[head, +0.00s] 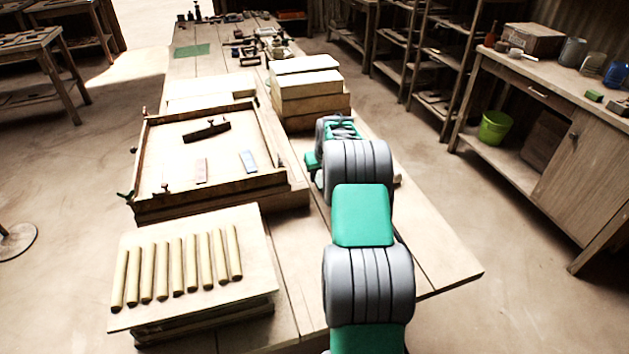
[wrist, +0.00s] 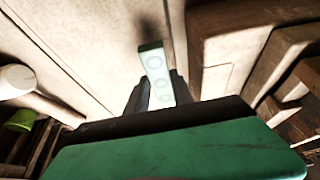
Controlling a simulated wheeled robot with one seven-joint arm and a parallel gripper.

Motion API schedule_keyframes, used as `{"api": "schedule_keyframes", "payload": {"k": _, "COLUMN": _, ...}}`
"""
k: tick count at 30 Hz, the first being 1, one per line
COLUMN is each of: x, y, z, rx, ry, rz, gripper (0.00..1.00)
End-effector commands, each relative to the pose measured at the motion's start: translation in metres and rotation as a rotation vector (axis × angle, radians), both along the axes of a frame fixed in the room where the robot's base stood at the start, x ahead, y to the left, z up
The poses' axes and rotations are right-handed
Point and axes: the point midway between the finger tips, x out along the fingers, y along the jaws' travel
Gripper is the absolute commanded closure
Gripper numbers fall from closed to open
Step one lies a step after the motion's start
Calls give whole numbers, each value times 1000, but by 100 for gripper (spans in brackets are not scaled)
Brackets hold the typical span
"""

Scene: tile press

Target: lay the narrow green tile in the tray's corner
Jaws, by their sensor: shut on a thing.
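My gripper (wrist: 158,96) is shut on the narrow green tile (wrist: 154,62) in the wrist view. The tile is pale green with round markings and sticks out beyond the fingers. In the head view my arm hides the fingertips and the tile. The tray (head: 228,191) is a shallow wooden frame with a pale floor, left of my arm. A pinkish tile (head: 201,170) and a blue tile (head: 248,161) lie inside it, apart from each other, near its front side. A dark wooden bar (head: 206,131) lies farther back in the tray.
A board with several pale rods (head: 176,266) lies in front of the tray. Stacked pale slabs (head: 306,84) stand behind my gripper, right of the tray. The bench's right front part (head: 440,255) is clear.

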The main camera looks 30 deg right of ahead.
Motion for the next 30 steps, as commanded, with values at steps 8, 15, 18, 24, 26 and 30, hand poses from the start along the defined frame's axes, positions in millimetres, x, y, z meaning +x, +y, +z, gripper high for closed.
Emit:
{"api": "schedule_keyframes", "payload": {"k": 8, "x": 0, "y": 0, "z": -28, "rx": 0, "ry": 0, "rz": 1, "gripper": 100}}
{"api": "schedule_keyframes", "payload": {"k": 15, "x": 0, "y": 1, "z": -32, "rx": 1, "ry": 2, "rz": 0, "gripper": 70}}
{"api": "schedule_keyframes", "payload": {"k": 18, "x": -1, "y": 1, "z": -31, "rx": 1, "ry": 2, "rz": 0, "gripper": 62}}
{"api": "schedule_keyframes", "payload": {"k": 24, "x": -1, "y": 1, "z": -31, "rx": 1, "ry": 2, "rz": 0, "gripper": 50}}
{"api": "schedule_keyframes", "payload": {"k": 26, "x": -1, "y": 1, "z": -31, "rx": 1, "ry": 2, "rz": 0, "gripper": 50}}
{"api": "schedule_keyframes", "payload": {"k": 30, "x": 0, "y": 1, "z": -29, "rx": 1, "ry": 2, "rz": 0, "gripper": 50}}
